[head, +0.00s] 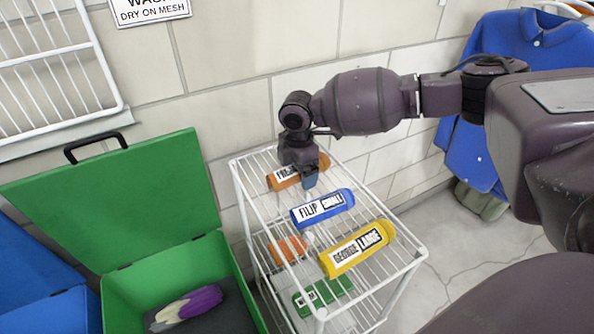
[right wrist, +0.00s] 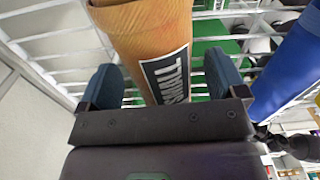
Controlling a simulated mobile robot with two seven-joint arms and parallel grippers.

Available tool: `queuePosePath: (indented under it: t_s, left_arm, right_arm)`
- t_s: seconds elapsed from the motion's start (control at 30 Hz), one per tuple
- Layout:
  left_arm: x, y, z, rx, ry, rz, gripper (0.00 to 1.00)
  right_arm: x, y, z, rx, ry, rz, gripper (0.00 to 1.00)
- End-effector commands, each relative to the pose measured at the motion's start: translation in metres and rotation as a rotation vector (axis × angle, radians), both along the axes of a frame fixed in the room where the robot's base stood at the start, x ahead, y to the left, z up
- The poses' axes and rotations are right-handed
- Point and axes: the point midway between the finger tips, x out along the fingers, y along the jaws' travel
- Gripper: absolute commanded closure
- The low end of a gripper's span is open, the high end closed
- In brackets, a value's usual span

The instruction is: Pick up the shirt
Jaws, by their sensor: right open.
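An orange rolled bundle with a white and black label (head: 284,178) lies at the back of the wire shelf's top; I cannot tell for sure that it is a shirt. My right gripper (head: 308,180) is over its right part and hides some of it. In the right wrist view the orange bundle (right wrist: 150,35) shows beyond the open fingers of the gripper (right wrist: 163,82), one finger toward each side of it. I cannot tell whether they touch it. A blue collared shirt (head: 520,45) hangs on the wall at the right. My left gripper is not in view.
A blue roll (head: 322,208) and a yellow roll (head: 357,250) lie in front on the wire shelf (head: 420,254). More rolls are on a lower level. A green bin (head: 110,290) with its lid (head: 120,200) open stands left, holding a purple and white item (head: 188,308).

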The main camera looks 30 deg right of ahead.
Motion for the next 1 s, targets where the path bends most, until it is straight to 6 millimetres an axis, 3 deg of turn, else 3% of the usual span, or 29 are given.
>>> queuePosePath:
  t_s: [0.07, 0.43, 0.77, 1.0]
  left_arm:
    - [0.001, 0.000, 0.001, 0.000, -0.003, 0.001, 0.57]
    - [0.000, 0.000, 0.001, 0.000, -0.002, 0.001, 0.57]
    - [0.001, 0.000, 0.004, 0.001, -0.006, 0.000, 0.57]
    - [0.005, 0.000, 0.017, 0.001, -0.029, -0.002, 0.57]
  right_arm:
    - [0.000, 0.000, 0.002, 0.000, -0.002, 0.000, 0.10]
    - [0.000, 0.000, 0.002, 0.000, -0.001, 0.000, 0.65]
    - [0.001, 0.000, 0.007, 0.000, -0.004, 0.000, 0.67]
    - [0.001, 0.000, 0.049, 0.001, -0.010, 0.000, 0.67]
